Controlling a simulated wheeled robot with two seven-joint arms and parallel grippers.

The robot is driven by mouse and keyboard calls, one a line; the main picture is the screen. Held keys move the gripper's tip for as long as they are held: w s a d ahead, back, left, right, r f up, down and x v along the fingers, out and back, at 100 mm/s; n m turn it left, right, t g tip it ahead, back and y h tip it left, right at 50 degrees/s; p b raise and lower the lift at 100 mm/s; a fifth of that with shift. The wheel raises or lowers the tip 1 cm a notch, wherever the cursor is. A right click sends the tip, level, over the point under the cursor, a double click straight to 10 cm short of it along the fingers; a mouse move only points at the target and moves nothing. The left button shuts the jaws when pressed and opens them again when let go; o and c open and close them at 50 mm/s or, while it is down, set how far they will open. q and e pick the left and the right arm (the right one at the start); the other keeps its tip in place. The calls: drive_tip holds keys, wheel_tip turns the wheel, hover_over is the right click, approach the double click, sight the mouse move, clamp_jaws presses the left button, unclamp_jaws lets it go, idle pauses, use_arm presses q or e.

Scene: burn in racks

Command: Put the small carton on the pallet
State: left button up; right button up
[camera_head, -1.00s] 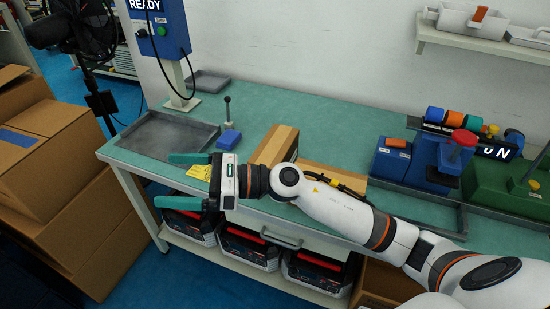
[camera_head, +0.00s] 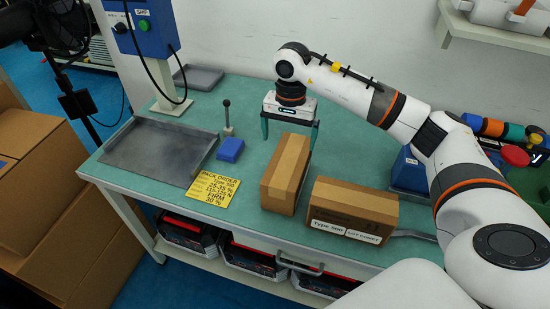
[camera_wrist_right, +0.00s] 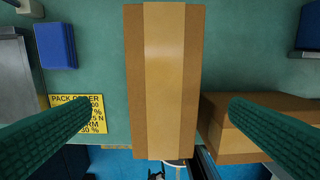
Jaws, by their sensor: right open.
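Two brown cartons with tan tape stand on the green bench. One carton (camera_head: 287,172) is in the middle; the other (camera_head: 352,207), with white labels reading Type 500, lies to its right. I cannot tell which counts as the small one. My right gripper (camera_head: 290,138) is open, points down and is empty, above and behind the middle carton. In the right wrist view the middle carton (camera_wrist_right: 164,80) shows between the two green fingers, apart from both; the other carton (camera_wrist_right: 255,120) is partly behind the right finger. No pallet is clearly recognisable. My left gripper is out of view.
A grey tray (camera_head: 130,152) lies at the bench's left, with a smaller tray (camera_head: 198,78) behind. A blue block (camera_head: 230,150), a small lever (camera_head: 227,118) and a yellow pack order card (camera_head: 210,184) are near it. Large cartons (camera_head: 50,215) stand on the floor at left.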

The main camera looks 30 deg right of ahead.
sight(289, 159)
drive_tip(key=shift+s+f, duration=0.15)
drive_tip(key=shift+f, duration=0.2)
drive_tip(key=shift+s+f+p, duration=0.5)
drive_tip(key=shift+s+f, duration=0.35)
drive_tip(key=shift+f, duration=0.25)
drive_tip(key=f, duration=0.3)
drive_tip(key=shift+w, duration=0.35)
drive_tip(key=f, duration=0.1)
drive_tip(key=f+p, duration=0.1)
drive_tip(key=f, duration=0.1)
drive_tip(key=f+p, duration=0.1)
drive_tip(key=f, duration=0.1)
drive_tip(key=shift+w, duration=0.3)
drive_tip(key=shift+f, duration=0.15)
drive_tip(key=c, duration=1.4)
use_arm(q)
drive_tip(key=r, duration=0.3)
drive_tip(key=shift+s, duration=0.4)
use_arm(e)
drive_tip(key=shift+w+r, duration=0.1)
drive_tip(key=shift+r, duration=0.1)
drive_tip(key=shift+c, duration=0.6)
